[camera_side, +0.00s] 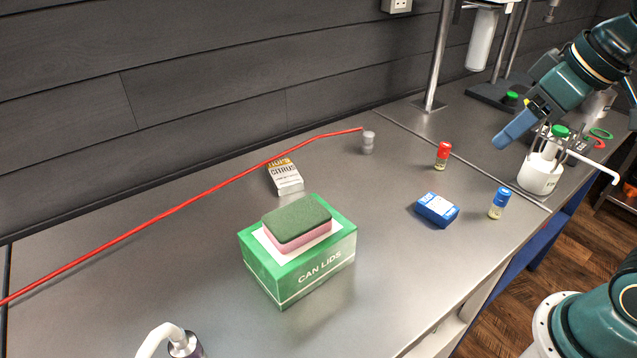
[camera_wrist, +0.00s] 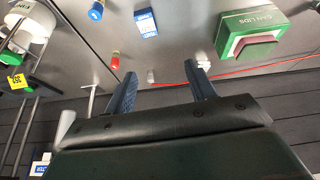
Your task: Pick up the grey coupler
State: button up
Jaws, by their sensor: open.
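The grey coupler (camera_side: 368,142) is a small light grey cylinder standing on the steel bench near the back wall, close to the end of a thin red rod or tube. In the wrist view the coupler (camera_wrist: 150,76) shows small and distant between my two fingers. My gripper (camera_side: 502,142) is in the air at the upper right of the side view, well to the right of the coupler and apart from it. In the wrist view my gripper (camera_wrist: 160,73) has its blue fingers spread with nothing between them.
The red tube (camera_side: 190,203) runs along the back. A hops packet (camera_side: 285,174) and a green can lids box (camera_side: 300,262) with a sponge (camera_side: 297,219) are left. A red-capped vial (camera_side: 443,156), blue box (camera_side: 437,210) and blue-capped vial (camera_side: 499,203) are right. Bare bench surrounds the coupler's front.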

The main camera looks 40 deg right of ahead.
jog(key=w+d+r+n, duration=0.1)
jog(key=w+r+n, duration=0.1)
jog(key=w, duration=0.8)
jog(key=n+g+y, duration=0.2)
jog(key=n, duration=0.1)
send_over(369, 133)
jog(key=s+d, duration=0.2)
jog(key=s, duration=0.1)
notch_tip(369, 133, down, 12)
jog(key=shift+f, duration=0.2)
jog(key=shift+f, duration=0.1)
jog(key=shift+x, duration=4.2)
jog(key=shift+s+d+f, duration=0.1)
jog(key=shift+d, duration=0.05)
jog(key=shift+x, duration=2.55)
